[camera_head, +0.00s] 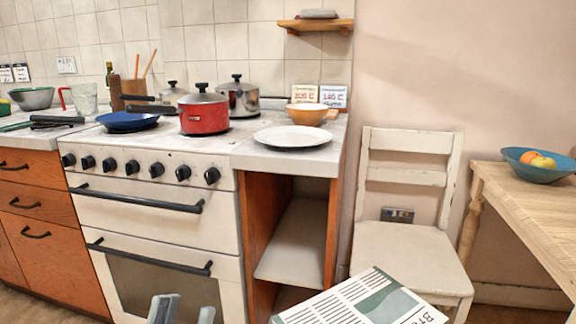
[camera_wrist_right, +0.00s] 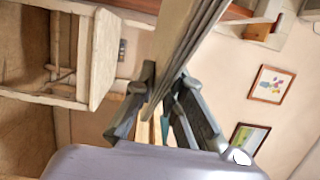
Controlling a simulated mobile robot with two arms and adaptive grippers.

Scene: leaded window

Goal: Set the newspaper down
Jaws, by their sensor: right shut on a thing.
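The newspaper (camera_head: 362,302), white with printed columns and green blocks, shows at the bottom of the head view, in front of the chair and partly cut off by the frame edge. In the right wrist view the newspaper (camera_wrist_right: 190,45) is seen nearly edge-on as a thin slab. My right gripper (camera_wrist_right: 163,88) is shut on it, one finger on each side. My left gripper (camera_head: 186,308) is at the bottom of the head view in front of the oven, its fingertips apart with nothing seen between them.
A cream chair (camera_head: 405,238) with an empty seat stands behind the newspaper. A wooden table (camera_head: 515,210) at the right holds a blue fruit bowl (camera_head: 538,163). The counter holds a white plate (camera_head: 293,137) and, on the stove, a red pot (camera_head: 204,112). The open shelf (camera_head: 293,258) is empty.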

